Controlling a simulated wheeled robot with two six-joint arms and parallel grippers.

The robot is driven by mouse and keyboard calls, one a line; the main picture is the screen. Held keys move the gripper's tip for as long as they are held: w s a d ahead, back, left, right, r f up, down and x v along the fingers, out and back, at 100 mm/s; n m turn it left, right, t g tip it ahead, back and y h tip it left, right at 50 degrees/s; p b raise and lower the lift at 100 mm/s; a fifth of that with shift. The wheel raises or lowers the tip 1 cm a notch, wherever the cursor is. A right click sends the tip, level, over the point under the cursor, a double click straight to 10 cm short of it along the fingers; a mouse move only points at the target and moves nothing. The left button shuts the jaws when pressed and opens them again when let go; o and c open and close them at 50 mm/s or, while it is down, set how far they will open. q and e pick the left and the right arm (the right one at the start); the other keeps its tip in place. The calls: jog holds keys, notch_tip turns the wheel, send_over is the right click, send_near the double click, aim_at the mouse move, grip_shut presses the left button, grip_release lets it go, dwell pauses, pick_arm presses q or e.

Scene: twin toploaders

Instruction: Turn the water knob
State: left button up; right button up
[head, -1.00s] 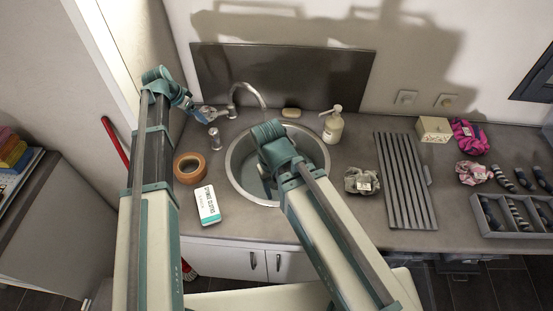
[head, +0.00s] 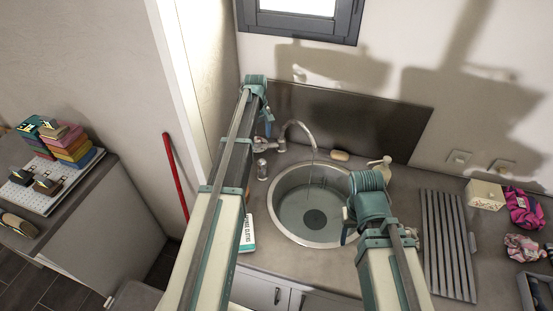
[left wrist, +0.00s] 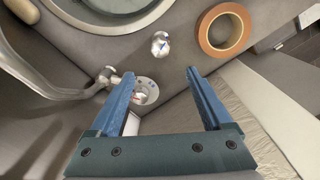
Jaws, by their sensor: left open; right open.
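The silver faucet (head: 297,128) stands behind the round sink, its spout curving over the basin. Its water knob and base (head: 262,145) are at the spout's left end. A thin line, apparently water, runs down below the spout tip. My left gripper (head: 268,128) is beside the knob, partly hidden by its own arm. In the left wrist view it is open (left wrist: 160,73), with the round faucet base (left wrist: 146,90) close to the left finger. I cannot tell whether they touch. My right gripper (head: 346,228) is over the sink's right front edge, mostly hidden by its wrist.
A short silver fitting (head: 262,170) stands left of the sink (head: 277,205). Orange tape (left wrist: 225,28) lies near it in the left wrist view. A soap bar (head: 340,155), soap bottle (head: 380,168) and drying rack (head: 447,245) are behind and right.

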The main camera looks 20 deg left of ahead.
aim_at(262, 162)
pick_arm(q)
jog(key=shift+w+d+n, duration=0.1)
jog(key=shift+w+n, duration=0.05)
jog(key=shift+n, duration=0.35)
pick_arm(e)
jog(key=shift+d, duration=0.3)
pick_arm(q)
jog(key=shift+f, duration=0.1)
pick_arm(e)
jog(key=shift+f, duration=0.1)
pick_arm(q)
notch_tip(262, 162, down, 14)
jog(key=b, duration=1.4)
jog(key=shift+r, duration=0.2)
pick_arm(e)
notch_tip(262, 162, down, 14)
jog(key=shift+r, duration=0.25)
pick_arm(q)
grip_shut()
jog(key=shift+m, duration=1.7)
